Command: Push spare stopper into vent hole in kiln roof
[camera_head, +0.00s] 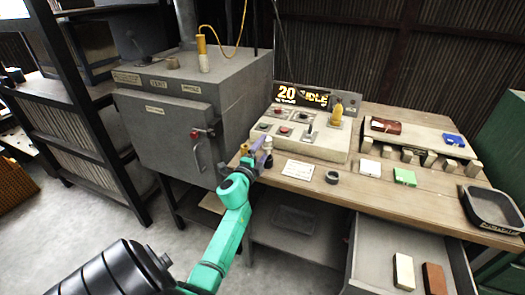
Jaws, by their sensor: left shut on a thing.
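The grey kiln (235,85) stands left of the bench, its front door shut. A "VENT" label (158,84) is on its roof, and a short tan round piece (173,63) sits behind it; I cannot tell whether this is the vent's collar or a plug. My left gripper (262,152), with purple fingers on a green arm, is by the bench's left edge, right of the kiln and below its roof. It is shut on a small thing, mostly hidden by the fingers. A small tan piece (244,149) shows just left of the fingers. My right gripper is out of view.
A yellow probe (202,48) with a cord stands on the roof. The bench (290,187) holds a control panel (298,135), a dark ring (332,177), several blocks and a black tray (492,209). An open drawer (378,268) juts out below. A dark shelf rack stands left.

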